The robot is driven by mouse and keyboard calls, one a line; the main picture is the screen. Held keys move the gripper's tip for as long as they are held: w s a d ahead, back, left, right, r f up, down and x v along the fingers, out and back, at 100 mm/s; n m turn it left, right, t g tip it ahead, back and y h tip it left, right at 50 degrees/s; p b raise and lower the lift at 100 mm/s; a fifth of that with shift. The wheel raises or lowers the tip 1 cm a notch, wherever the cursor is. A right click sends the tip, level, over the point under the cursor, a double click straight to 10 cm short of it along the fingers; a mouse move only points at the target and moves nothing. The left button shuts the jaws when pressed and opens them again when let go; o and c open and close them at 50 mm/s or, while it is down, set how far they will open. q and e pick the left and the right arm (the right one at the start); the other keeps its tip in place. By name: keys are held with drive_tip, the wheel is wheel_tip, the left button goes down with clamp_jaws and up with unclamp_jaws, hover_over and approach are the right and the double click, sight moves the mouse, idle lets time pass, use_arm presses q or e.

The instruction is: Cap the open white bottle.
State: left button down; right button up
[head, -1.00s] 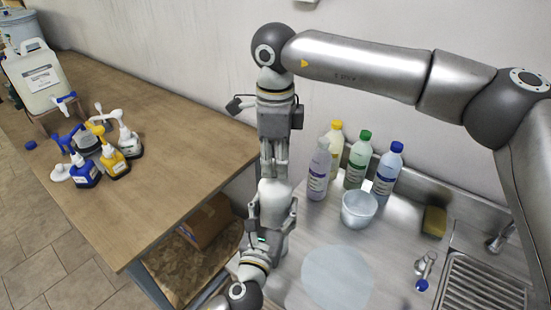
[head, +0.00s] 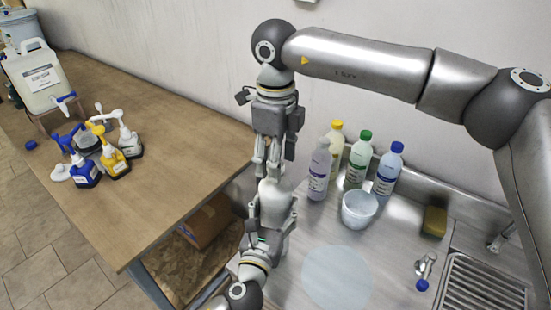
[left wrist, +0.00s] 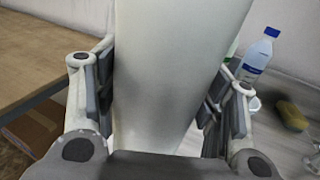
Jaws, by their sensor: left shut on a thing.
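My left gripper (left wrist: 165,110) is shut on a large smooth white object, which looks like the body of the white bottle (left wrist: 165,70). Its top and mouth are out of the left wrist view. In the head view my left gripper (head: 273,188) points up, and the bottle is mostly hidden by the two grippers. My right gripper (head: 268,168) points down just above it, the two close together. Whether its fingers hold a cap, or touch the bottle, cannot be made out.
Purple-labelled (head: 319,170), yellow-capped (head: 336,140), green-capped (head: 358,160) and blue-capped (head: 388,170) bottles stand by the wall, close right of my grippers. The wooden table (head: 170,140) at left holds several small bottles and a white canister (head: 38,80).

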use_arm(q)
drive_tip(key=shift+c, duration=1.2)
unclamp_jaws()
use_arm(e)
wheel_tip(320, 180, up, 12)
drive_tip(key=shift+f, duration=0.25)
use_arm(q)
drive_tip(key=shift+s+a+f, duration=0.1)
drive_tip(key=shift+s+a, duration=0.05)
drive_tip(key=shift+s, duration=0.35)
drive_tip(key=v, duration=1.1)
